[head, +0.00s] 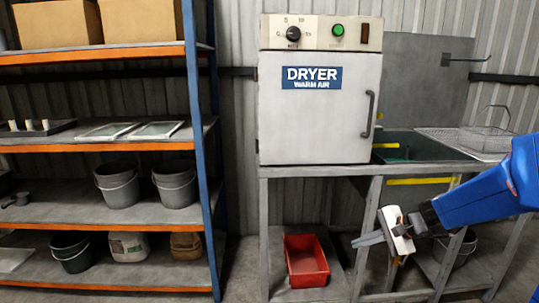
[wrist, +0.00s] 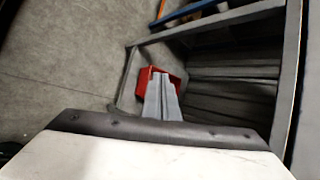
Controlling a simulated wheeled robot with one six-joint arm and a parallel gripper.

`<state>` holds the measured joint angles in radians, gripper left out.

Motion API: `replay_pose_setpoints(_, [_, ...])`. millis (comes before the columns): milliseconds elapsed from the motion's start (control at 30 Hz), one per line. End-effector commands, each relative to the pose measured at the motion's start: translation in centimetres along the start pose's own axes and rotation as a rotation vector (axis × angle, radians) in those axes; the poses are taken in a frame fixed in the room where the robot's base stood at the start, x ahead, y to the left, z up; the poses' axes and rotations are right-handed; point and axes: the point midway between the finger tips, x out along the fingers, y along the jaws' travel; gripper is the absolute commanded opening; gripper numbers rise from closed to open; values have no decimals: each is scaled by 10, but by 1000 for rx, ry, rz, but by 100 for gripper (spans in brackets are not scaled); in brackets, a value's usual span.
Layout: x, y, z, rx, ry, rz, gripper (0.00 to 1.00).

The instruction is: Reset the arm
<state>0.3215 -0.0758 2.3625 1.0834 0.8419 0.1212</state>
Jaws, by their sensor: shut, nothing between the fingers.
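My blue arm (head: 490,185) reaches in from the right in the head view. My gripper (head: 356,241) is at its end, in front of the dryer stand and to the right of the red bin. Its grey fingers are together and empty, pointing left. In the wrist view my gripper (wrist: 163,78) shows as two grey fingers side by side, shut, with the red bin behind them.
A white dryer (head: 318,125) stands on a grey metal stand (head: 330,171) with a sink (head: 425,148) to its right. A red bin (head: 306,275) sits on the stand's low shelf. A shelf rack (head: 75,213) with buckets is at left.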

Motion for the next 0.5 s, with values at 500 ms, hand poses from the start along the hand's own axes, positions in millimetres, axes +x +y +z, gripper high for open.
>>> replay_pose_setpoints(500, [-71, 83, 112, -645, 44, 271, 0])
